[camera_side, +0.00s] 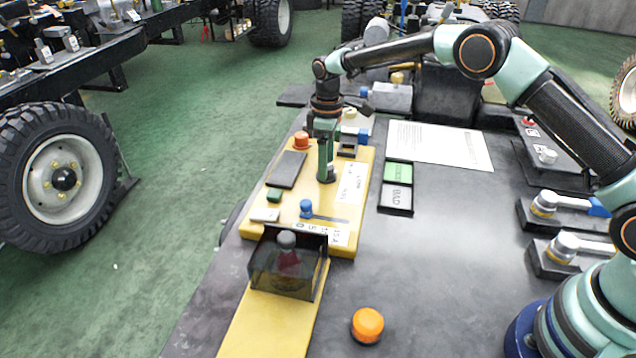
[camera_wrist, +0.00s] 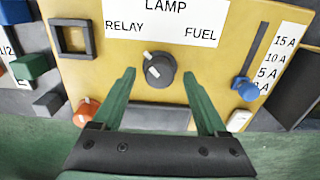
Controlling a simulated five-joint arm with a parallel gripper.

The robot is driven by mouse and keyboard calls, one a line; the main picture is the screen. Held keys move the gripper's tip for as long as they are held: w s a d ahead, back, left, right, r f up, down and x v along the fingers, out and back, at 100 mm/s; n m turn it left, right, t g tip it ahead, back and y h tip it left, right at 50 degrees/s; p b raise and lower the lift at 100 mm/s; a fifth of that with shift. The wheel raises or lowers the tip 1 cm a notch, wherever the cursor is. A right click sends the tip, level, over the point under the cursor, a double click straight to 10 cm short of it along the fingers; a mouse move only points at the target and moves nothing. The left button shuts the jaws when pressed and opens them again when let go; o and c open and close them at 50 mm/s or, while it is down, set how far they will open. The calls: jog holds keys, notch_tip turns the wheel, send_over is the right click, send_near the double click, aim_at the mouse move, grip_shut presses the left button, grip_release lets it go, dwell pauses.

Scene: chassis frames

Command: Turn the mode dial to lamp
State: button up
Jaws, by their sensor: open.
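The mode dial is a dark round knob (camera_wrist: 159,71) on the yellow panel (camera_wrist: 90,85) in the wrist view. A small white mark shows left of its middle; its exact direction is hard to tell. A white label (camera_wrist: 165,20) above it reads LAMP at the centre, RELAY at left and FUEL at right. My gripper (camera_wrist: 159,75) is open, its two green fingers on either side of the dial with gaps between. In the side view my gripper (camera_side: 326,170) points down over the panel (camera_side: 285,225) and mostly hides the dial.
A blue slider knob (camera_wrist: 246,89) stands right of the dial by an ampere scale, and an orange knob (camera_wrist: 86,112) at left. In the side view a smoky cover (camera_side: 288,265) stands at the panel's near end. An orange dome (camera_side: 367,325) sits on the dark table.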

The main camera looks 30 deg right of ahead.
jog(key=shift+f, duration=0.4)
grip_shut()
jog(key=m, duration=0.4)
jog(key=shift+r+m, duration=0.1)
jog(key=shift+m, duration=0.2)
jog(key=m, duration=0.4)
dwell(0.4)
